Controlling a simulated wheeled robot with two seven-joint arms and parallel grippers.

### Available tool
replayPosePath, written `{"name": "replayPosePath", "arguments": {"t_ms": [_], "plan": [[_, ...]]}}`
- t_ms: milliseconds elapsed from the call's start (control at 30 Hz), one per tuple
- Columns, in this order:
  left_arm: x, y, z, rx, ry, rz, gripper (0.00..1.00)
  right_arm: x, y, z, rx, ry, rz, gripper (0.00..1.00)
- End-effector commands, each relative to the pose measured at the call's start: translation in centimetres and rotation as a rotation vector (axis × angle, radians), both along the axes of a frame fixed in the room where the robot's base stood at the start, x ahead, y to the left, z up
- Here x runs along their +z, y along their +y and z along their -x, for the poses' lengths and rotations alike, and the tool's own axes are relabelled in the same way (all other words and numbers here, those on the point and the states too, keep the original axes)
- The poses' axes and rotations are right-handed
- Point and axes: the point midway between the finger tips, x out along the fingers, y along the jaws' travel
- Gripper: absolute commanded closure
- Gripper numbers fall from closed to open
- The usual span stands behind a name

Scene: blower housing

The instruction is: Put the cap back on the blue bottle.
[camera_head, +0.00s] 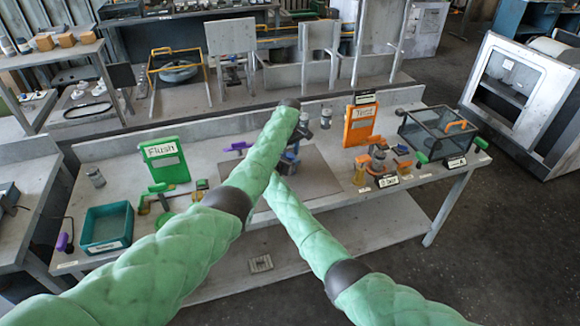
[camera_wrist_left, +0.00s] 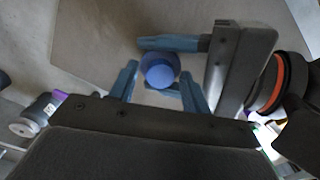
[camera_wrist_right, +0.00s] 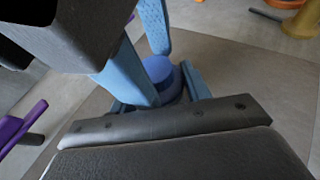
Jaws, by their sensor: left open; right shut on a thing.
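The blue bottle (camera_wrist_right: 168,88) shows from above in the right wrist view as a wide blue body with a narrower round blue top (camera_wrist_right: 158,67). The same round top shows in the left wrist view (camera_wrist_left: 159,70). I cannot tell the cap apart from the bottle's top here. My right gripper (camera_wrist_right: 160,95) is shut on the bottle, one finger on each side. My left gripper (camera_wrist_left: 160,82) is open, its blue fingers apart on either side of the round top, and no grip shows. In the head view my arms hide most of the bottle and both grippers.
On the workbench stand a green "Flush" sign (camera_head: 165,160), a teal bin (camera_head: 105,228), an orange "Tared" sign (camera_head: 361,124) and a dark mesh basket (camera_head: 438,132). The grey mat (camera_head: 325,178) under the grippers looks mostly clear. The two grippers are very close together.

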Motion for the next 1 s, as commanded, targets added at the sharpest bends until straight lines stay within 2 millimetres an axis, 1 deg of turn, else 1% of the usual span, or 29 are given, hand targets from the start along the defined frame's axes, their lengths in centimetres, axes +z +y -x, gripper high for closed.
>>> {"name": "replayPosePath", "arguments": {"t_ms": [33,233,400,567,700,733,833,867,1000], "plan": [[0.01,0.00,0.00,0.000,0.000,0.000,0.58,0.00,0.01,-0.01,0.000,0.000,0.000,1.00],[0.03,-0.02,-0.01,0.000,0.000,0.000,0.97,0.00,0.01,0.00,0.000,0.000,0.000,1.00],[0.05,-0.02,-0.03,-0.012,-0.001,0.000,0.98,0.00,0.04,0.01,0.000,0.000,0.000,1.00],[0.07,-0.01,-0.03,-0.144,-0.002,0.000,0.98,0.00,0.06,0.02,0.000,0.000,0.000,1.00],[0.08,-0.04,-0.05,-0.144,-0.002,0.000,0.98,0.00,0.08,0.03,0.001,0.000,0.000,1.00],[0.08,-0.04,-0.05,-0.144,-0.002,0.000,0.69,0.00,0.08,0.04,0.001,0.000,0.000,1.00],[0.08,-0.03,-0.04,-0.143,-0.002,0.000,0.49,0.00,0.08,0.03,0.001,0.000,0.000,1.00],[0.07,-0.02,-0.03,-0.143,-0.002,0.000,0.45,-0.01,0.07,0.04,0.001,0.000,0.000,1.00],[0.04,-0.02,-0.01,-0.143,-0.001,0.000,0.45,-0.01,0.05,0.02,0.000,0.000,0.000,1.00]]}}
